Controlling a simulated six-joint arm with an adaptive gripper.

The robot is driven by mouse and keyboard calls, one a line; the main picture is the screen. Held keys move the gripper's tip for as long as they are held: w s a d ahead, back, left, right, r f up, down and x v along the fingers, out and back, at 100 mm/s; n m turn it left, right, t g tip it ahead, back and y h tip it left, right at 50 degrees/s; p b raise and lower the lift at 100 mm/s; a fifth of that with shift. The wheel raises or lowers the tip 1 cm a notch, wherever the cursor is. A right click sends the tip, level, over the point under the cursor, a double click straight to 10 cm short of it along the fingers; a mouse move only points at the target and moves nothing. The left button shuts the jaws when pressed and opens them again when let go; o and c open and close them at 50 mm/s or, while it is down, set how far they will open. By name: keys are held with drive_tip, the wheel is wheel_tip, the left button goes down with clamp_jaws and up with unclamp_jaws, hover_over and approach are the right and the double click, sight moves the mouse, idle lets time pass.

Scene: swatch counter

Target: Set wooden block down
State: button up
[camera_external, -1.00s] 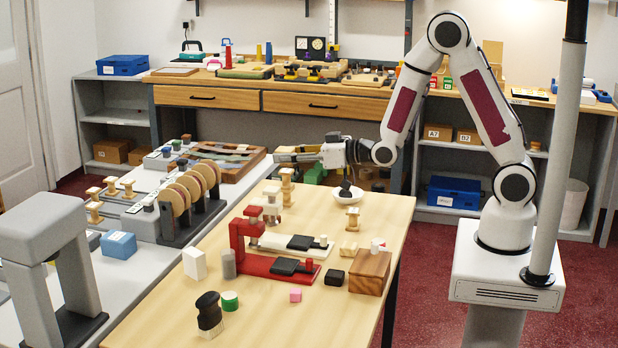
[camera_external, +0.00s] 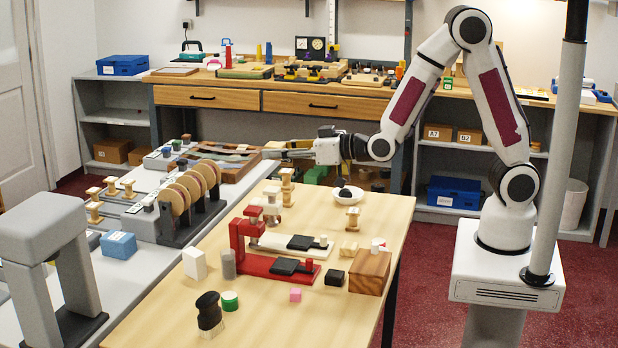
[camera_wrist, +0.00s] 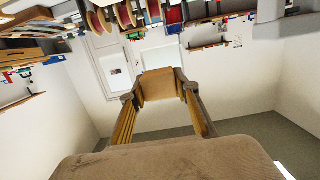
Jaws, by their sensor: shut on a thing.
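My gripper (camera_wrist: 158,88) is shut on a wooden block (camera_wrist: 158,84), which shows as a plain tan piece between the two fingertips in the wrist view. In the external view my gripper (camera_external: 272,153) is level and points left, in the air near the far end of the grey bench and the wooden table. The block is hard to make out there against the wooden pieces behind.
The wooden table (camera_external: 375,222) holds a red press (camera_external: 268,264), a white bowl (camera_external: 354,199), a brown wood block (camera_external: 370,272) and wooden spools. The grey bench (camera_external: 170,258) carries a rack of discs (camera_external: 190,196). Bare tabletop shows at the front and right edge.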

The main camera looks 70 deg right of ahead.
drive_tip(key=s+a, duration=0.3)
drive_tip(key=a, duration=0.4)
drive_tip(key=s+a, duration=0.4)
drive_tip(key=a, duration=0.3)
hover_over(326, 315)
drive_tip(key=f, duration=0.2)
wheel_tip(326, 315, down, 16)
drive_tip(key=shift+r, duration=0.2)
idle(0.4)
drive_tip(key=shift+f, duration=0.1)
drive_tip(key=shift+f, duration=2.8)
drive_tip(key=shift+f, duration=0.1)
drive_tip(key=shift+f, duration=1.8)
drive_tip(key=shift+f, duration=0.25)
